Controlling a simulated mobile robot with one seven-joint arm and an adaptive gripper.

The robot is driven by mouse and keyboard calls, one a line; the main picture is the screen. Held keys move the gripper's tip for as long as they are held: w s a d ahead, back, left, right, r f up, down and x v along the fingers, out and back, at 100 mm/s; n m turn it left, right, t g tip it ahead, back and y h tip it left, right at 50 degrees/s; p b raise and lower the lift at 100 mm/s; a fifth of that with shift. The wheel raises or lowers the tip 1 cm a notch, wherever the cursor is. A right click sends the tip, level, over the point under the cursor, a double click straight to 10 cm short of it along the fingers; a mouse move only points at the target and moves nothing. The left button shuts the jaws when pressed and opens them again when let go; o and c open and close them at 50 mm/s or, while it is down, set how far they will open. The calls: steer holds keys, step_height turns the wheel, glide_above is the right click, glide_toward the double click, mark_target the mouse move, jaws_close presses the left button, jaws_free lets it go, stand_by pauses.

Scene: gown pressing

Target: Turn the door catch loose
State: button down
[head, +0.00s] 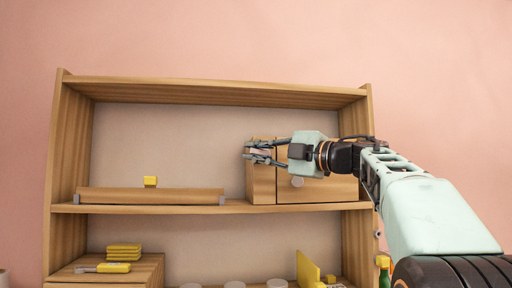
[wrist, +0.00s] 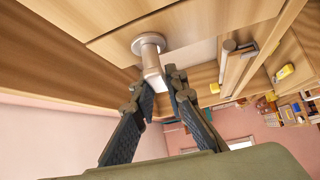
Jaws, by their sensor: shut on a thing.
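The door catch shows in the wrist view as a grey round-based post with a pale flat tab (wrist: 150,63), mounted on a wooden face. My gripper (wrist: 158,88) has its dark fingers closed on the tab's near end. In the head view my gripper (head: 250,153) is at the left front of a wooden cabinet (head: 325,190) on the middle shelf, with a pale grey piece between its fingers. The catch's details are too small to tell there.
A wooden bar with grey ends (head: 150,195) lies along the shelf front, a yellow block (head: 150,181) behind it. Below are stacked yellow pieces (head: 124,250), a yellow-handled tool (head: 105,268), a yellow upright piece (head: 306,268) and a green bottle (head: 385,276). The shelf between bar and roof is open.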

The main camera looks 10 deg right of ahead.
steer(key=shift+f+n+g+h, duration=0.25)
steer(key=shift+n+g+h, duration=0.15)
steer(key=shift+n, duration=0.3)
steer(key=shift+f, duration=0.1)
steer(key=c, duration=1.9)
jaws_free()
steer(key=shift+a, duration=0.1)
steer(key=shift+c, duration=0.2)
steer(key=v, duration=1.2)
